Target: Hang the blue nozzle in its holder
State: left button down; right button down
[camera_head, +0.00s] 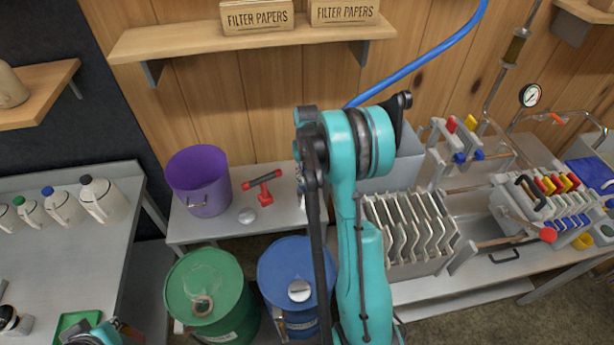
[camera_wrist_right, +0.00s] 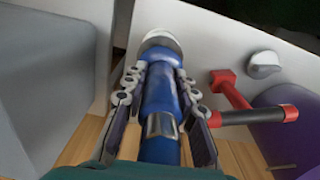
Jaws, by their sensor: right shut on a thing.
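The blue nozzle (camera_wrist_right: 160,95) has a pale rounded end and a silver band. In the right wrist view my right gripper (camera_wrist_right: 160,80) is shut on it, a finger on each side. The pale end points toward the top of that view, near a pale surface. In the head view my right arm hides the gripper and nozzle; a blue hose (camera_head: 424,62) runs down behind it. I cannot pick out the nozzle's holder for certain. My left gripper (camera_head: 98,336) is at the bottom left edge of the head view, partly cut off; its jaws are unclear.
A purple bucket (camera_head: 198,182), a red fitting with a black bar (camera_head: 264,188) and a silver knob (camera_head: 247,215) are on the back bench. Green (camera_head: 207,285) and blue (camera_head: 292,268) drums stand in front. The filter press (camera_head: 408,225) is right of my arm.

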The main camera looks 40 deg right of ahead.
aim_at(307, 167)
jog(key=shift+f, duration=0.1)
jog(key=shift+f+b, duration=1.3)
jog(key=shift+f, duration=0.2)
jog(key=shift+c, duration=2.4)
grip_release()
jog(key=shift+r+p, duration=2.6)
jog(key=shift+r, duration=1.5)
